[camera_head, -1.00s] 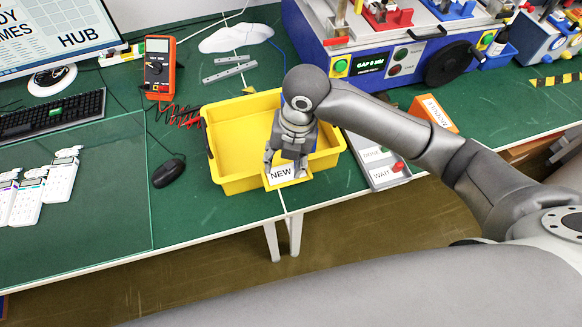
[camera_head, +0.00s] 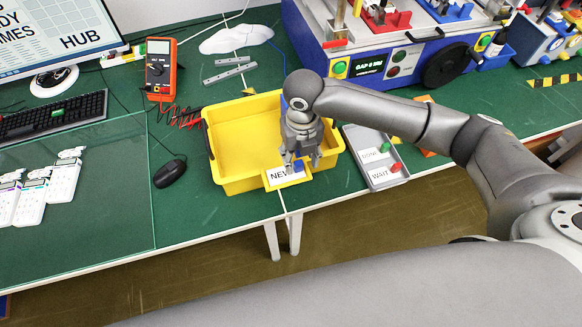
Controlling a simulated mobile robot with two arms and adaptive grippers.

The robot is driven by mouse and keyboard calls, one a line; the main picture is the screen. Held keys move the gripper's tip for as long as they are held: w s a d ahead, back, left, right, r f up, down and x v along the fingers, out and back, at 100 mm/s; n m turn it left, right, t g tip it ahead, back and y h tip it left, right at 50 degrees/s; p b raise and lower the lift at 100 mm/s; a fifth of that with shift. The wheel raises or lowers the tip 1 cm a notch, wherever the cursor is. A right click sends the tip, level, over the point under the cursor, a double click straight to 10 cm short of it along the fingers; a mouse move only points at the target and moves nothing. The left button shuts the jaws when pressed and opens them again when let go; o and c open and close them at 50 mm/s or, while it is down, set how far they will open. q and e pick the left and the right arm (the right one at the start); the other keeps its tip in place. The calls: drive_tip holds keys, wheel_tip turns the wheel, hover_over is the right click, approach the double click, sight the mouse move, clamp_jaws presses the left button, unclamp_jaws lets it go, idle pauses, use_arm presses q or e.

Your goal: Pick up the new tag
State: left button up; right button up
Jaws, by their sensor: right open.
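The yellow bin (camera_head: 232,186) stands on the green bench. A white card marked NEW (camera_head: 275,178) is at its front edge. A small blue piece (camera_head: 298,166), which looks like the tag, shows at the card's upper right part. My right gripper (camera_head: 301,163) is open and points down just over the card, with the blue piece between or just below its fingers. I cannot tell whether the fingers touch it. The fingers partly cover the card's right side. My left gripper is not in view.
A grey tray (camera_head: 376,187) marked DONE and WAIT lies to the right, with a green piece (camera_head: 385,148) and a red piece (camera_head: 397,167). A mouse (camera_head: 169,174) and an orange multimeter (camera_head: 160,70) lie to the left. A blue machine (camera_head: 395,60) stands behind.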

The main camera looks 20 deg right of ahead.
sight(299, 163)
drive_tip(key=shift+w+f+p, duration=0.2)
drive_tip(key=shift+f+p, duration=0.15)
drive_tip(key=shift+f, duration=1.45)
drive_tip(key=c, duration=0.9)
drive_tip(key=shift+r, duration=0.1)
